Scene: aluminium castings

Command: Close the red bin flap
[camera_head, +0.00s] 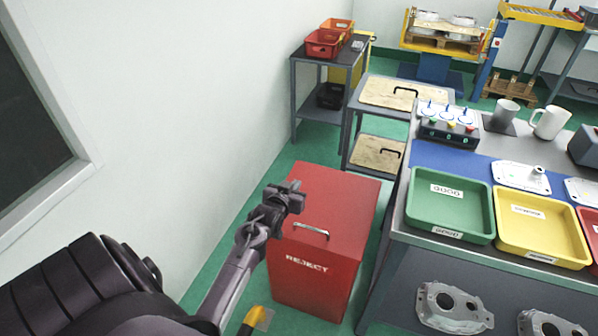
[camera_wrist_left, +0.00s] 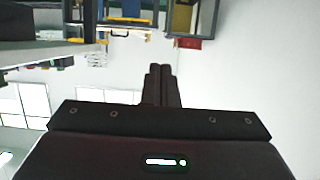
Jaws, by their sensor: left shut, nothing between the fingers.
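The red bin (camera_head: 322,285), marked REJECT, stands on the green floor in the head view. Its red top flap (camera_head: 338,199) lies across the top, with a pale bar handle (camera_head: 311,230) near the front edge. I see no opening into the bin, and my gripper hides part of the flap's left side. My left gripper (camera_head: 297,192) is over the left part of the flap, its fingers shut and empty; whether it touches the flap I cannot tell. In the left wrist view the closed fingers (camera_wrist_left: 161,70) show with nothing between them. My right gripper is not in view.
A workbench with a green tray (camera_head: 450,233) and a yellow tray (camera_head: 541,257) stands close to the bin's right. A white wall (camera_head: 190,130) is on the left.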

